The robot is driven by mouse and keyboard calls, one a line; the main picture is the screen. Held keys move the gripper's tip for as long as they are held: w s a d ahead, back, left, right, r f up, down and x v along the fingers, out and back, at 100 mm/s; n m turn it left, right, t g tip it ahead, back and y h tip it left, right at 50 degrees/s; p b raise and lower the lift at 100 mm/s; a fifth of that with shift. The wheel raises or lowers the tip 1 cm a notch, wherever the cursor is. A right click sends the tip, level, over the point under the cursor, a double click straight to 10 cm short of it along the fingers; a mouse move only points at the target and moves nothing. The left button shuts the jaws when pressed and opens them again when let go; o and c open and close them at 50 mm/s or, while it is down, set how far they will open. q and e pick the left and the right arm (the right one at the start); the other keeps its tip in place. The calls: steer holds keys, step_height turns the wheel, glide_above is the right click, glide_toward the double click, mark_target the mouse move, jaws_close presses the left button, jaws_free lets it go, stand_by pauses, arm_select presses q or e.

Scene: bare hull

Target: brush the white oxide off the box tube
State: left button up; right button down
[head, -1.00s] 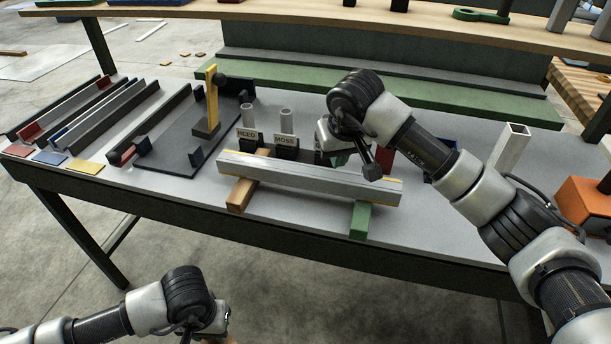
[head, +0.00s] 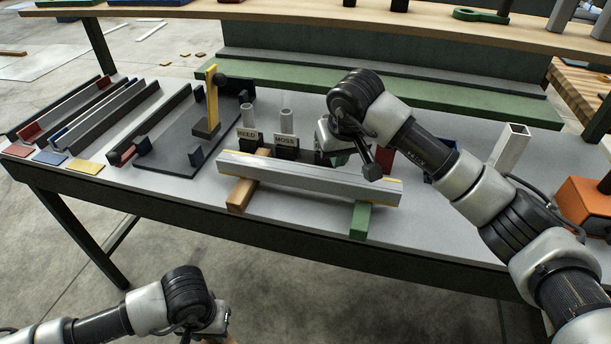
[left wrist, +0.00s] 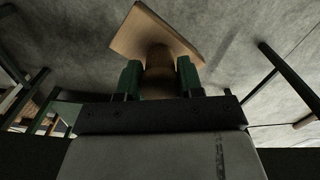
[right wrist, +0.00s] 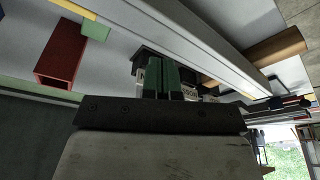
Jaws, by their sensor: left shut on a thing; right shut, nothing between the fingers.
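The grey box tube (head: 310,178) lies across a wooden block (head: 241,194) and a green block (head: 360,220) near the table's front edge, with yellow marks by its ends. It also crosses the right wrist view (right wrist: 205,38). I cannot make out separate white oxide on its pale surface. My left gripper (left wrist: 160,78), below and in front of the table in the head view, is shut on a wooden tool (left wrist: 152,38) with a round grip and flat square head; no bristles show. My right gripper (right wrist: 170,80) is shut and empty, just behind the tube; the wrist partly hides its fingers in the head view.
Holders labelled REED (head: 248,136) and MOSS (head: 286,142) stand behind the tube. A dark tray with a yellow upright (head: 211,95) is left of them. A red tube (right wrist: 75,50) and an upright pale tube (head: 508,148) are to the right. The floor before the table is clear.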

arm_select(q)
steer(key=shift+f+b, duration=0.5)
steer(key=shift+b, duration=0.05)
arm_select(e)
steer(key=shift+f, duration=0.7)
steer(key=shift+r, duration=0.15)
